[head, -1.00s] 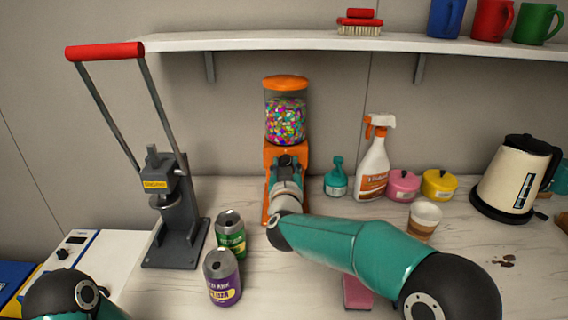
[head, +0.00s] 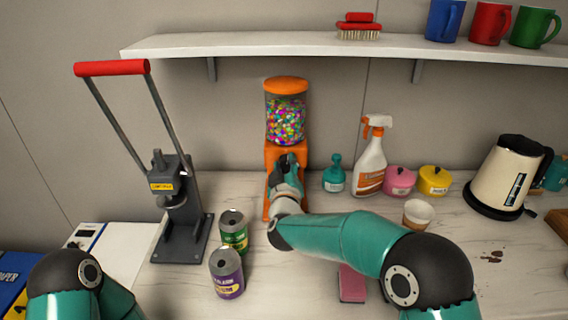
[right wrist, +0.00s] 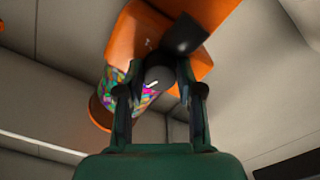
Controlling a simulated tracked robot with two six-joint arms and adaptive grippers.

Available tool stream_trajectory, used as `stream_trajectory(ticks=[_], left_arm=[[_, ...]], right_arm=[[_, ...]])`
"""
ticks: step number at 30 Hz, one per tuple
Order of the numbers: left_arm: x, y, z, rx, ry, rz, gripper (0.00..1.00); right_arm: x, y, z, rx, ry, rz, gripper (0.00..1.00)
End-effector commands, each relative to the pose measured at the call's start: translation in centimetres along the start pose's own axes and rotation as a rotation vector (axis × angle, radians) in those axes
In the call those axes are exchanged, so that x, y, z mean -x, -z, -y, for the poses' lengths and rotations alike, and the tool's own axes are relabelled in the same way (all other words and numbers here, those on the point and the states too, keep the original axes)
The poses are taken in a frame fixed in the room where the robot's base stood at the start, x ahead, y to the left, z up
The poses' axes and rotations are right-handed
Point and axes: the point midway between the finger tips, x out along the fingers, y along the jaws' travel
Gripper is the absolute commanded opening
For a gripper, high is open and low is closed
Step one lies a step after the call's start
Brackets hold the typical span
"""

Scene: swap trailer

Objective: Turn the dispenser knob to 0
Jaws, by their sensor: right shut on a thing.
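The orange candy dispenser (head: 286,125) stands against the back wall, its clear globe full of colored candies. My right gripper (head: 287,163) is at the front of its orange body and hides the knob in the head view. In the right wrist view the dark round knob (right wrist: 158,78), with a small white mark, sits between the two fingers of my right gripper (right wrist: 158,88), which is shut on it. A black spout-like part (right wrist: 186,36) shows beside it on the orange body. The number the mark points to cannot be read. My left arm shows at lower left, its gripper out of view.
A green can (head: 233,230) and a purple can (head: 226,272) stand left of my right arm. A grey press (head: 178,215) is further left. A spray bottle (head: 371,160), a paper cup (head: 417,213) and a kettle (head: 507,175) are on the right. A pink sponge (head: 351,285) lies in front.

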Motion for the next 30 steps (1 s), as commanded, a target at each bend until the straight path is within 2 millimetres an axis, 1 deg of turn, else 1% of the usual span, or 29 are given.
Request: stream_trajectory(ticks=[10, 11, 12, 15, 25, 30], left_arm=[[0.0, 0.0, 0.0, 0.0, 0.0, 0.0, 1.0], [0.0, 0.0, 0.0, 0.0, 0.0, 0.0, 1.0], [0.0, 0.0, 0.0, 0.0, 0.0, 0.0, 1.0], [0.0, 0.0, 0.0, 0.0, 0.0, 0.0, 1.0], [0.1, 0.0, 0.0, 0.0, 0.0, 0.0, 1.0], [0.1, 0.0, 0.0, 0.0, 0.0, 0.0, 1.0]], right_arm=[[0.0, 0.1, 0.2, 0.006, 0.004, -0.003, 0.01], [0.0, 0.1, 0.2, 0.005, 0.004, -0.003, 0.38], [0.0, 0.1, 0.2, 0.005, 0.004, -0.003, 0.44], [0.0, 0.1, 0.2, 0.005, 0.003, -0.003, 0.6], [0.1, 0.1, 0.1, 0.004, 0.002, -0.001, 0.6], [1.1, 0.1, 0.1, 0.003, 0.002, -0.001, 0.6]])
